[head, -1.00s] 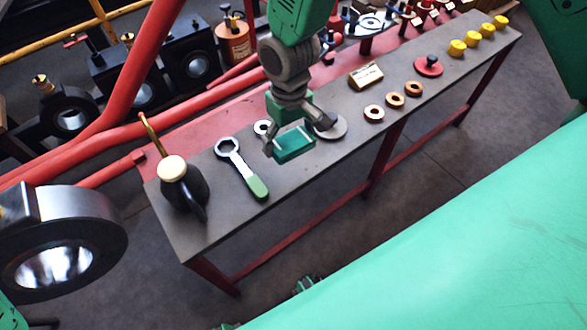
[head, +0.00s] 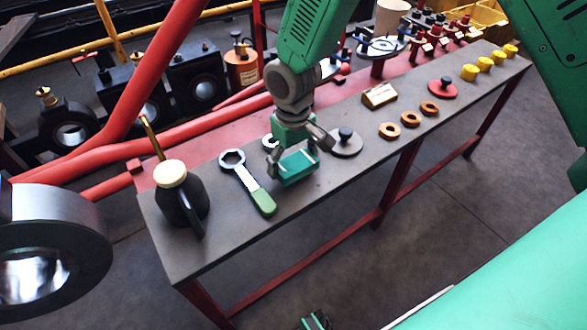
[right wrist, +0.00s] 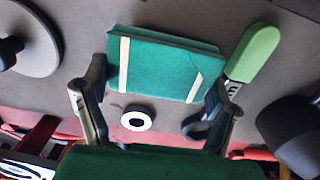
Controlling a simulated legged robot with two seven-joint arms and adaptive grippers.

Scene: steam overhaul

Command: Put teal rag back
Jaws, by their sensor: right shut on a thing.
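The teal rag (head: 298,168) is a folded block with pale stripes. My right gripper (head: 298,160) is shut on it, over the grey bench (head: 335,190) between the wrench and the round grey disc. In the right wrist view the rag (right wrist: 165,66) spans between the two fingers of the right gripper (right wrist: 155,100). I cannot tell whether the rag touches the bench top. My left gripper does not show.
A green-handled wrench (head: 247,183) lies left of the rag, and a black oil can (head: 178,195) stands beyond it. A knobbed grey disc (head: 346,146) is close on the right. Copper rings (head: 410,119) and yellow caps (head: 469,72) lie farther along.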

